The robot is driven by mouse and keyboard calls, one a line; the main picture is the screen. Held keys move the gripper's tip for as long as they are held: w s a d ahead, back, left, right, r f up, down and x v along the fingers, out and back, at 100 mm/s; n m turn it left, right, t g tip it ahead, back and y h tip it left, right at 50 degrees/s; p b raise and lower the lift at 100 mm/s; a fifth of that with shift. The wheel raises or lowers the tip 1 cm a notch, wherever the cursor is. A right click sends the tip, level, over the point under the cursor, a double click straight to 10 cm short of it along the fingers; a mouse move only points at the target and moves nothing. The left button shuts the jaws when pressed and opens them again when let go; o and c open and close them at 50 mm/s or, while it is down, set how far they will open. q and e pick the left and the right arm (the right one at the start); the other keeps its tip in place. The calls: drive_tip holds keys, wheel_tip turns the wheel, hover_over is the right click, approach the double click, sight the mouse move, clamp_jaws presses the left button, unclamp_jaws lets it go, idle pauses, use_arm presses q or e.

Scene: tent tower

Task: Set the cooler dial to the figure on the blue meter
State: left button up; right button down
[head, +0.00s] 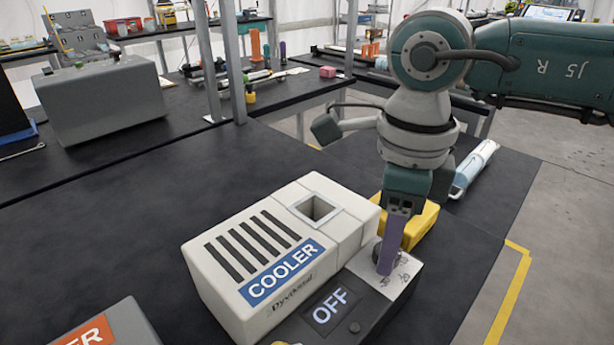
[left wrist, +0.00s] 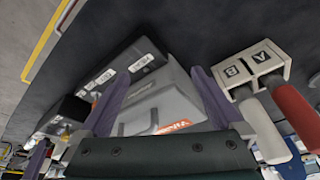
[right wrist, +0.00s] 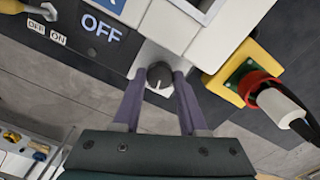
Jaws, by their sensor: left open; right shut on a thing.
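The white cooler (head: 290,235) has a blue COOLER label and a dark panel whose display (head: 331,305) reads OFF. Its dial (right wrist: 160,76) is a dark round knob with a pale pointer mark, on a light plate at the panel's end. My right gripper (head: 386,268) comes down over the plate and is shut on the dial, one purple finger on each side in the right wrist view (right wrist: 158,84). The scale marks around the knob are mostly hidden. My left gripper (left wrist: 162,80) is open and empty, and is out of the head view. I cannot make out a blue meter.
A yellow box with a red button (right wrist: 258,86) stands beside the cooler's dial end. A grey box with an orange label (head: 110,330) is at the front left. A white block with A and B labels (left wrist: 254,68) shows in the left wrist view. The table's middle left is clear.

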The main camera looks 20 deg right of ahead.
drive_tip(key=shift+r+m, duration=0.1)
drive_tip(key=shift+m, duration=1.5)
use_arm(q)
drive_tip(key=shift+r, duration=0.1)
use_arm(e)
drive_tip(key=shift+a, duration=0.1)
drive_tip(key=c, duration=0.7)
unclamp_jaws()
drive_tip(key=shift+c, duration=0.2)
use_arm(q)
drive_tip(key=shift+f, duration=0.3)
use_arm(e)
wheel_tip(320, 180, up, 10)
